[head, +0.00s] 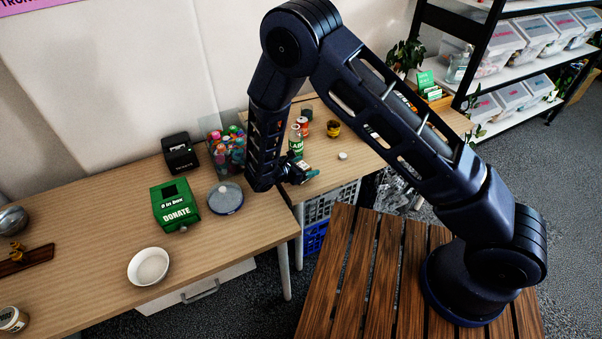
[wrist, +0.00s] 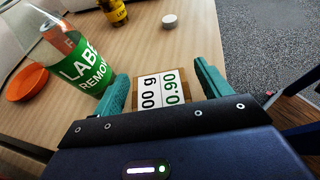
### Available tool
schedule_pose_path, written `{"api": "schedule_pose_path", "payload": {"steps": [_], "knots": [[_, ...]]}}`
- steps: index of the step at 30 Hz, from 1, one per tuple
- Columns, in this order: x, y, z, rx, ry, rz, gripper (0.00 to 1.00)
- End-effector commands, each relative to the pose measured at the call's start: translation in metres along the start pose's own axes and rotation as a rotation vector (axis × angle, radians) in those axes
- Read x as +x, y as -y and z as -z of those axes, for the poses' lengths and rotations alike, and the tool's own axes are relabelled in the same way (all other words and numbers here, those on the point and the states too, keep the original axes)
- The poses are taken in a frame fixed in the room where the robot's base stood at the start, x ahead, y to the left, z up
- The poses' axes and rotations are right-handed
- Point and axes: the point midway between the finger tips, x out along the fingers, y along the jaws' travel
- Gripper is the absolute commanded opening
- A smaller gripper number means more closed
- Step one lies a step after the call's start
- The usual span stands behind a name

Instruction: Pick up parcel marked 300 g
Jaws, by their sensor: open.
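A parcel (wrist: 161,91) with a white label shows in the wrist view. The label's visible part reads "00 g" and "0.90"; its first digit is hidden, so I cannot tell the full weight mark. My gripper (wrist: 163,72) is open, with one teal finger on each side of the parcel. I cannot tell whether either finger touches it. The near part of the parcel is hidden behind the gripper body. In the head view my gripper (head: 306,175) is low over the right table, and I cannot make out the parcel there.
A clear bottle with a green "label remover" band (wrist: 77,68) stands close left of my gripper, beside an orange lid (wrist: 27,83). A green donation box (head: 175,206) stands on the left table.

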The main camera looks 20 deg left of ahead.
Motion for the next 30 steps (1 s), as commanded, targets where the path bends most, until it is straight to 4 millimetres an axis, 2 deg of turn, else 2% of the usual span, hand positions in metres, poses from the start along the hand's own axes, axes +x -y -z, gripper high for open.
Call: {"api": "schedule_pose_path", "payload": {"steps": [3, 9, 12, 23, 26, 30], "knots": [[0.0, 0.0, 0.0, 0.0, 0.0, 0.0, 0.74], [-0.001, 0.0, 0.0, 0.0, 0.0, 0.0, 0.35], [-0.001, 0.0, 0.0, 0.0, 0.0, 0.0, 0.19], [-0.004, 0.0, -0.007, 0.002, 0.0, 0.0, 0.19], [-0.008, -0.001, -0.017, 0.002, 0.0, 0.0, 0.19], [-0.018, -0.001, -0.04, 0.005, -0.001, -0.002, 0.19]]}}
